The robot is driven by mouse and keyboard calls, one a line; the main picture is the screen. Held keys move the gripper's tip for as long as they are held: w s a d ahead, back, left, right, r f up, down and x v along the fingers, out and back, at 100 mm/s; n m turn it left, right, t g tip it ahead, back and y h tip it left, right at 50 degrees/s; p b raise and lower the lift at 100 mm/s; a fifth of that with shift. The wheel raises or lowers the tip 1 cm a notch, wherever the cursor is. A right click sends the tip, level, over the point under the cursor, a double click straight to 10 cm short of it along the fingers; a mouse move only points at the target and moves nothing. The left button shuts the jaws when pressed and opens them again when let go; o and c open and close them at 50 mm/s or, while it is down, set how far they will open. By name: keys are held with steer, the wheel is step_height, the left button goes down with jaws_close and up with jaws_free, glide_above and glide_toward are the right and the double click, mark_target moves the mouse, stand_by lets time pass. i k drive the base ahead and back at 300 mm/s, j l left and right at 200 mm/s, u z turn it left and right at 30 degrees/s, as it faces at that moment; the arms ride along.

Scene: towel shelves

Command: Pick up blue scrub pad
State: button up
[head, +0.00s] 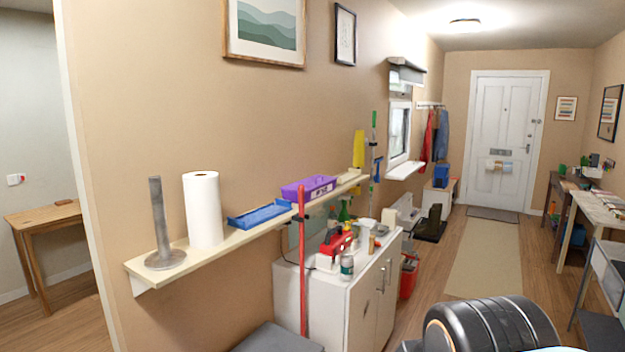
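I cannot pick out a blue scrub pad for certain. A flat blue item (260,215) lies on the long wall shelf (222,250), between the white paper roll and a purple box; it looks like a shallow tray, and I cannot tell what is in it. My gripper is not in view. Only a dark, rounded part of my arm shows at the bottom right, apart from the shelf.
The shelf also holds a grey upright holder (160,225), a white paper roll (203,209) and a purple box (309,188). A red pole (302,270) stands before the shelf. A white cabinet (350,305) carries bottles and red items. The hallway runner (485,255) is clear.

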mark_target(251, 220)
steer(key=i+u, duration=0.1)
steer(key=u, duration=0.25)
steer(key=i+l+u, duration=0.1)
steer(key=u, duration=0.25)
steer(key=i+l+u, duration=0.1)
steer(key=u, duration=0.25)
steer(key=i+l+u, duration=0.35)
steer(key=l+u, duration=0.15)
steer(key=l, duration=0.15)
steer(key=i+l, duration=0.15)
steer(key=l, duration=0.2)
steer(key=i+l+u, duration=0.1)
steer(key=l, duration=0.3)
steer(key=i+l, duration=0.2)
steer(key=l, duration=0.15)
steer(key=i+l+u, duration=0.1)
steer(key=l, duration=0.3)
steer(key=i, duration=0.05)
